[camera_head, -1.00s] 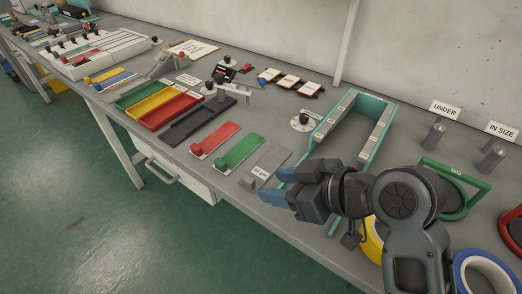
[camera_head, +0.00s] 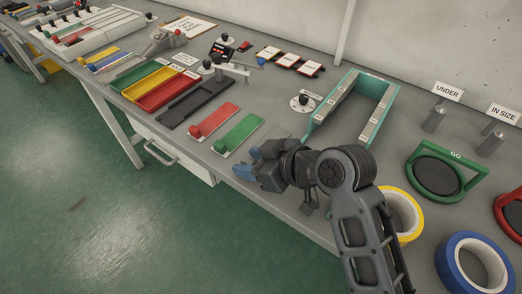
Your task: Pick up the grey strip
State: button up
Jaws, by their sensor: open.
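The grey strip (camera_head: 276,134) lies on the bench just right of the green strip. Only its far part shows; my gripper and wrist hide its near end and block. My gripper (camera_head: 248,163) is open, with blue fingertips, at the near end of the grey strip close to the bench's front edge. I cannot tell whether the fingers touch the strip or how high they are above it.
A green strip (camera_head: 237,135) and a red strip (camera_head: 214,120) lie close on the left. A teal U-shaped frame (camera_head: 318,121) stands behind on the right. Tape rolls, yellow (camera_head: 406,212) and blue (camera_head: 470,262), and a green GO ring (camera_head: 420,163) are at the right.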

jog(key=shift+c, duration=0.3)
grip_shut()
jog(key=shift+r, duration=0.15)
